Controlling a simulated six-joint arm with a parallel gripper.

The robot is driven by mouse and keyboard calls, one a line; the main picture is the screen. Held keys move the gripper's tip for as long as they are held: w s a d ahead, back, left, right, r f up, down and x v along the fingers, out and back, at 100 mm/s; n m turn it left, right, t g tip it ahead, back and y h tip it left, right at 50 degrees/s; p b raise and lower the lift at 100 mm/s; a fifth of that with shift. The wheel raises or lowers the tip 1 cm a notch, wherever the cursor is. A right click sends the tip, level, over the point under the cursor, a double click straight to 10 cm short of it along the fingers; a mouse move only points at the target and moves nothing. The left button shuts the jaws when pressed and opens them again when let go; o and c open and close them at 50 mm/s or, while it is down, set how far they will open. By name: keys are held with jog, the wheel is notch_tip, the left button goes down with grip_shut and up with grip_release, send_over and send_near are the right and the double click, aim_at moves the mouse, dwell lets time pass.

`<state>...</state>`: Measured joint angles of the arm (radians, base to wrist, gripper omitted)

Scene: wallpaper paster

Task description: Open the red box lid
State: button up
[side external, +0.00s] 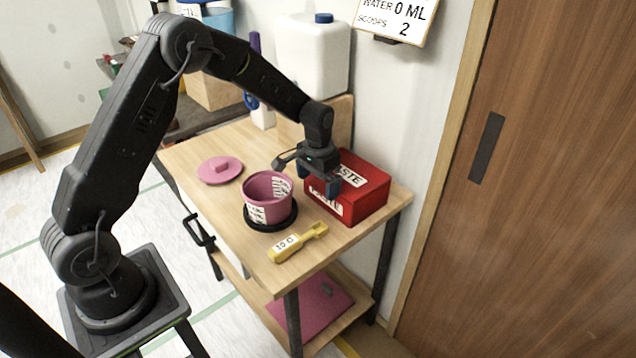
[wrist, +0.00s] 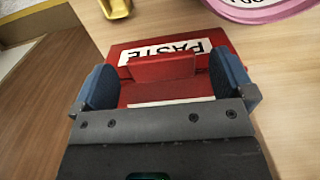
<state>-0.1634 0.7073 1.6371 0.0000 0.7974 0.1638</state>
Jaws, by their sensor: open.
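The red box (side external: 363,201) with white "PASTE" labels sits at the right end of the wooden table, its lid closed as far as I can see. In the wrist view the red box (wrist: 205,64) shows a raised red handle (wrist: 161,67) across its top. My gripper (side external: 331,183) is over the left part of the box. In the wrist view my gripper (wrist: 165,85) is open, with one blue finger pad on each side of the handle. I cannot tell whether the pads touch it.
A pink pot (side external: 268,189) stands on a black ring left of the box, with a pink lid (side external: 220,170) farther left. A yellow scoop (side external: 297,243) lies at the front edge. A white jug (side external: 312,60) stands behind; a brown door (side external: 545,200) is at right.

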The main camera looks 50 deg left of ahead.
jog(key=shift+f, duration=0.5)
jog(key=c, duration=1.3)
jog(key=shift+r, duration=0.1)
jog(key=shift+r, duration=0.1)
